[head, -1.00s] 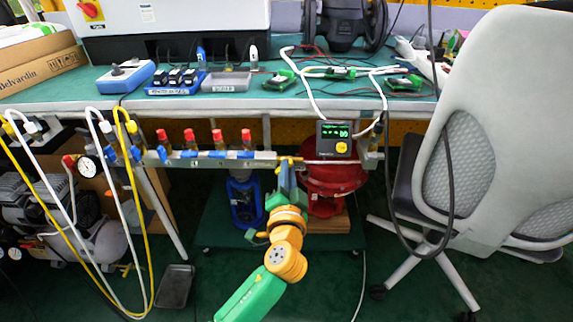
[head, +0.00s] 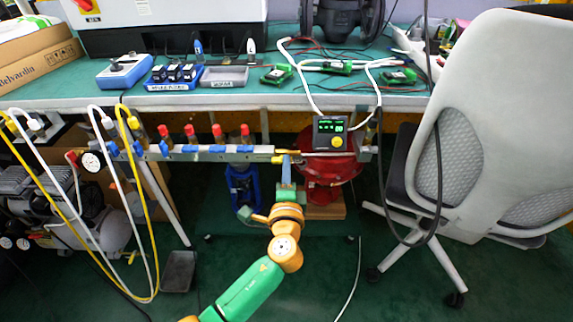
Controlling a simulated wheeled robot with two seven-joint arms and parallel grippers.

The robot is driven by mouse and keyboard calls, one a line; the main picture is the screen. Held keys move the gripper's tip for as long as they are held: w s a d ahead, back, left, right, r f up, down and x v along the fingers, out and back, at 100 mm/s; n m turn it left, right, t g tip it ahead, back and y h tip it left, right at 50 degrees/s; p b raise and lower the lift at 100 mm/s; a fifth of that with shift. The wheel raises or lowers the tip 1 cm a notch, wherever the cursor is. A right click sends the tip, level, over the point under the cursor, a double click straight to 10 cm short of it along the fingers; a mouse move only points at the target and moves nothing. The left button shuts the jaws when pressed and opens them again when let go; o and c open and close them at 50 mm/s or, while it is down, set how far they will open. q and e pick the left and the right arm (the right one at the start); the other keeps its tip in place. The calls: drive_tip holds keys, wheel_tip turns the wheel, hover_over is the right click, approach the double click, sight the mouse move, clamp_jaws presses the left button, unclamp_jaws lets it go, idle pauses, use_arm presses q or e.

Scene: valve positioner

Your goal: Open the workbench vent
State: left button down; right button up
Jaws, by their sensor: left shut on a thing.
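The manifold rail (head: 225,150) runs under the front edge of the bench, with several red-topped valves and blue handles along it. A small black positioner box (head: 330,134) with a green display and a yellow knob stands at the rail's right end. My left gripper (head: 284,160) reaches up to the rail just left of this box. It is shut on a small yellow handle (head: 280,159), mostly hidden by the fingers. I cannot tell the handle's exact angle. My right gripper is out of view.
The green workbench (head: 130,100) carries a blue-white box, trays and green circuit boards (head: 335,67). A grey office chair (head: 490,110) stands close at the right. White and yellow hoses (head: 140,220) hang at the left by a compressor. A red round body (head: 325,175) sits behind the box.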

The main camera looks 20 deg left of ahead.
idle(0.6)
use_arm(q)
drive_tip(key=c, duration=0.9)
unclamp_jaws()
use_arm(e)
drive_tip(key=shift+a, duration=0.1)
use_arm(q)
drive_tip(key=v, duration=0.7)
drive_tip(key=shift+s, duration=0.1)
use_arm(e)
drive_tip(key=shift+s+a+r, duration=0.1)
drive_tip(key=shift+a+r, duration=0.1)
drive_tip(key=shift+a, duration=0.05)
